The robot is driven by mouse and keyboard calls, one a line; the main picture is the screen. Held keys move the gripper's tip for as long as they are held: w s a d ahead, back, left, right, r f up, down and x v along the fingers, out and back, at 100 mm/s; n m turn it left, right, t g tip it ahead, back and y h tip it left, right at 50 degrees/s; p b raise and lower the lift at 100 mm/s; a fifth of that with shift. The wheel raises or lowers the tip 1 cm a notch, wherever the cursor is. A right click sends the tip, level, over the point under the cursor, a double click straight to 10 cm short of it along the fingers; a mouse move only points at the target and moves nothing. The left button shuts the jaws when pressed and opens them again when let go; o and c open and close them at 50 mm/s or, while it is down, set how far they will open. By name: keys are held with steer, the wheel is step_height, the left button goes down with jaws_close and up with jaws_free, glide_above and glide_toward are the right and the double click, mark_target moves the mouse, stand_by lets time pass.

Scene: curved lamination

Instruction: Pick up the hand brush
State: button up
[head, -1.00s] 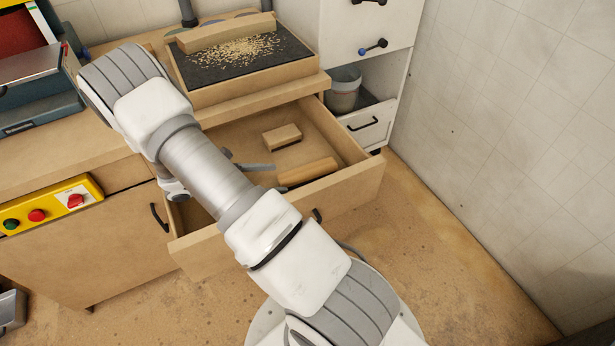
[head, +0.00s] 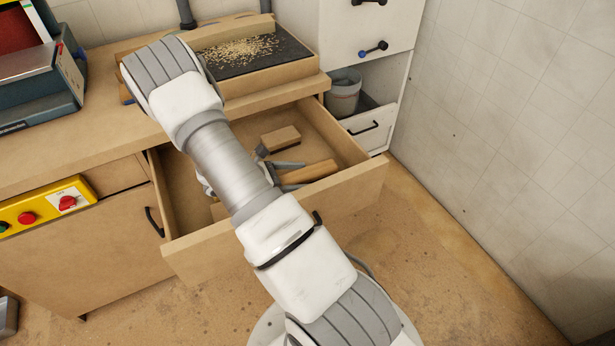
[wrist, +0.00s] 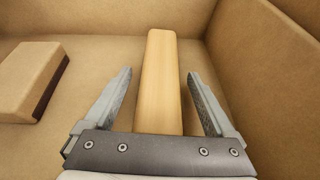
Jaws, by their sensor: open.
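A long pale wooden piece, apparently the hand brush's handle, lies in the open drawer; it shows in the head view (head: 318,171) and the wrist view (wrist: 159,85). I see no bristles on it; its near end is hidden behind my gripper. My gripper (wrist: 160,74) is open, with one finger on each side of the wooden piece and a visible gap on both sides. In the head view, my arm covers part of my gripper (head: 292,174) and part of the drawer.
A wooden block (head: 281,138) with a dark underside lies apart from the long piece, at left in the wrist view (wrist: 30,78). The drawer's walls (head: 350,190) stand close on the right. A tray of shavings (head: 270,82) is on the bench above.

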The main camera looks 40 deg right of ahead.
jaws_close()
stand_by(0.3)
